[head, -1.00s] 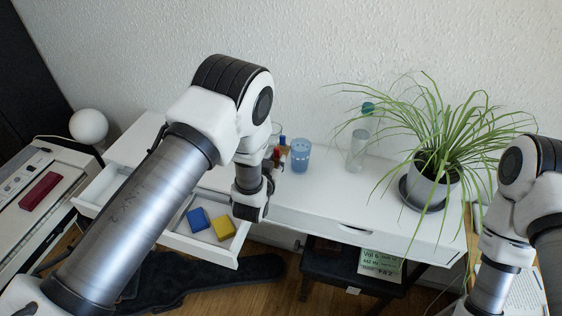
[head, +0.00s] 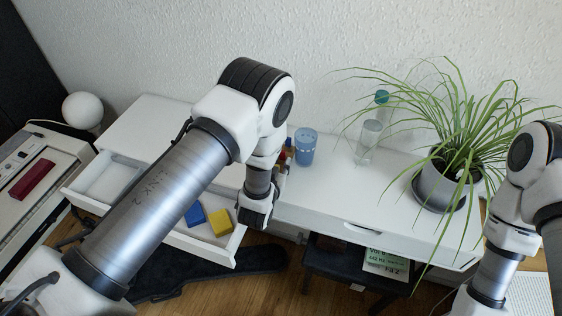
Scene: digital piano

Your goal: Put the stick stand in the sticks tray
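My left gripper (head: 257,212) hangs pointing down at the front edge of the white desk, just right of the yellow block in the open drawer. Its fingers are dark and small, and I cannot tell whether they are open or shut. I cannot tell for sure which thing is the stick stand. A blue cup (head: 305,148) and small coloured items (head: 287,152) stand on the desk behind my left wrist, the items partly hidden by it. No sticks tray can be made out with certainty. My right arm comes in at the right edge; its gripper is out of frame.
The left open drawer (head: 75,195) looks empty. The right one holds a blue block (head: 195,213) and a yellow block (head: 219,223). A clear bottle (head: 369,140) and a potted plant (head: 436,187) stand to the right. A black stool (head: 335,262) is below.

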